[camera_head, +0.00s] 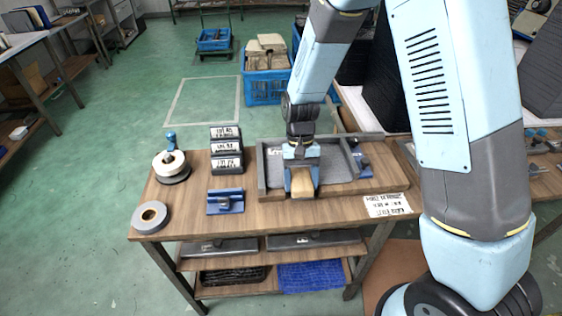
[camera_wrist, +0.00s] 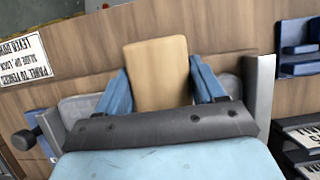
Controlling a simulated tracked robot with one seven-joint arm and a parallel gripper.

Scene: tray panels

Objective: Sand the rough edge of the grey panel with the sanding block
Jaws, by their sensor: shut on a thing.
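The grey panel (camera_head: 338,166) lies flat in a dark grey frame on the wooden bench. Parts of it show beside my fingers in the wrist view (camera_wrist: 74,108). My gripper (camera_head: 301,178) points down over the panel's front left part, with its blue fingers shut on a tan sanding block (camera_head: 302,187). In the wrist view the block (camera_wrist: 158,70) sits between both fingers and sticks out past them, over the bench wood at the panel's front edge. Whether the block touches the edge cannot be told. The roughness is too small to see, and my gripper hides part of the edge.
A printed label (camera_head: 387,205) lies at the front right. Bare bench (camera_head: 190,200) shows between the roll and holder.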

